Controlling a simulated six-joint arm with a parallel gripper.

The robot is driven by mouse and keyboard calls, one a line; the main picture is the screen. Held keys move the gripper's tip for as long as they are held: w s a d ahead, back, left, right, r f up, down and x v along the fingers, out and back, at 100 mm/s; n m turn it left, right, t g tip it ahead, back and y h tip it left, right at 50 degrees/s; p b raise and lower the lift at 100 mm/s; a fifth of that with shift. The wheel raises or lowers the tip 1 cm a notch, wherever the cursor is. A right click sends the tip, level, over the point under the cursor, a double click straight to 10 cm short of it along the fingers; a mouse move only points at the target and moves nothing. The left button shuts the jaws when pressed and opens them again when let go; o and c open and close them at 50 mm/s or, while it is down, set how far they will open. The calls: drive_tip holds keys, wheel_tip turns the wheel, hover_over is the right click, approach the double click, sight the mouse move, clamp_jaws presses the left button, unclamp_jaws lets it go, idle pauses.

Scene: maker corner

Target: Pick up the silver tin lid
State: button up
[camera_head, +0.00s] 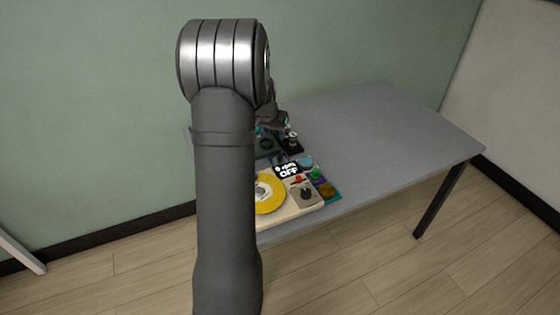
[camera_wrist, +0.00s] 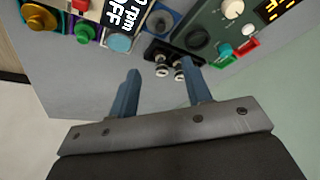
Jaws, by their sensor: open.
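My gripper (camera_wrist: 161,68) is open, with its two blue fingers spread apart in the wrist view. Between and beyond the fingertips is a black holder (camera_wrist: 155,52) with two small shiny silver round pieces (camera_wrist: 162,70) at its near end. Nothing is clearly gripped. I cannot make out a silver tin lid for certain in either view. In the head view my arm hides the left part of the table and most of the gripper.
Coloured knobs and a green panel (camera_wrist: 228,30) lie close beyond the fingers. The grey table (camera_head: 375,125) is clear on the right.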

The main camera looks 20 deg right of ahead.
sight(280, 157)
drive_tip(key=x, duration=1.7)
drive_tip(key=shift+w+f, duration=0.1)
drive_tip(key=shift+w, duration=0.05)
clamp_jaws()
